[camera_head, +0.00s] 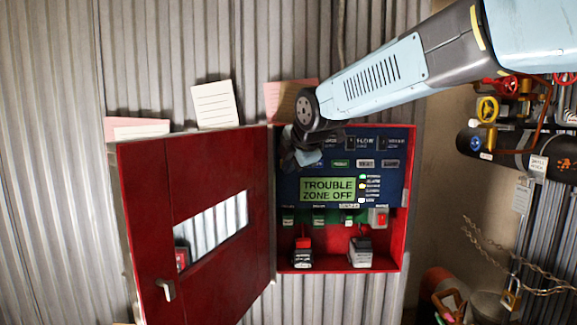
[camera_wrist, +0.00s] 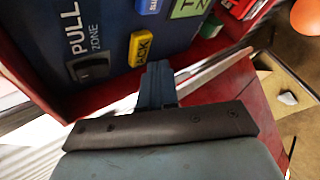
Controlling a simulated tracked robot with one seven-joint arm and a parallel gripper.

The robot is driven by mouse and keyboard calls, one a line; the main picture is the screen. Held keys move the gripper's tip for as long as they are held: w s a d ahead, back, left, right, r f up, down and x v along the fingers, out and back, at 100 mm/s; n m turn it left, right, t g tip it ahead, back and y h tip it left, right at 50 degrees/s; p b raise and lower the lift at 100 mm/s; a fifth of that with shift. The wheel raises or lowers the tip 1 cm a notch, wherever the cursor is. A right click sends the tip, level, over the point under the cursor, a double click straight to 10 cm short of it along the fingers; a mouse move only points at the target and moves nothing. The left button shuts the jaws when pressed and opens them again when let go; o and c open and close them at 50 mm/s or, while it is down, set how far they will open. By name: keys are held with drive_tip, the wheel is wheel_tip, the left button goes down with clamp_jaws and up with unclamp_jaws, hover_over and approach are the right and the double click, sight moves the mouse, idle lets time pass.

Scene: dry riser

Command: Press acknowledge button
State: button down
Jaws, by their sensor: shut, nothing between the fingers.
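The yellow button marked ACK (camera_wrist: 142,47) sits on the dark blue panel face (camera_wrist: 112,22) in the wrist view. My gripper (camera_wrist: 157,72) is shut and empty, its fingertips just below and right of the button in that picture. I cannot tell whether they touch it. In the head view my gripper (camera_head: 291,158) reaches from the upper right to the panel's upper left corner. The yellow button is not visible there, probably hidden by my gripper. The green display (camera_head: 327,189) reads "TROUBLE ZONE OFF".
The red cabinet (camera_head: 398,257) stands open, its red door (camera_head: 205,167) swung left, close beside my gripper. A black switch (camera_wrist: 92,68) marked PULL ZONE and a blue button (camera_wrist: 148,5) flank the yellow one. Valves and pipes (camera_head: 487,110) stand at right.

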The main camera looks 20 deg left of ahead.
drive_tip(key=shift+w+a, duration=0.1)
drive_tip(key=shift+w, duration=0.3)
drive_tip(key=shift+w+a, duration=0.15)
drive_tip(key=shift+w, duration=0.35)
idle(1.0)
drive_tip(key=shift+s, duration=0.1)
drive_tip(key=shift+s+d, duration=0.3)
drive_tip(key=shift+s, duration=0.55)
drive_tip(key=shift+s+d, duration=0.2)
drive_tip(key=shift+s, duration=0.6)
drive_tip(key=shift+s+d, duration=0.25)
drive_tip(key=shift+s, duration=0.55)
drive_tip(key=shift+s+d, duration=0.2)
drive_tip(key=shift+s, duration=0.6)
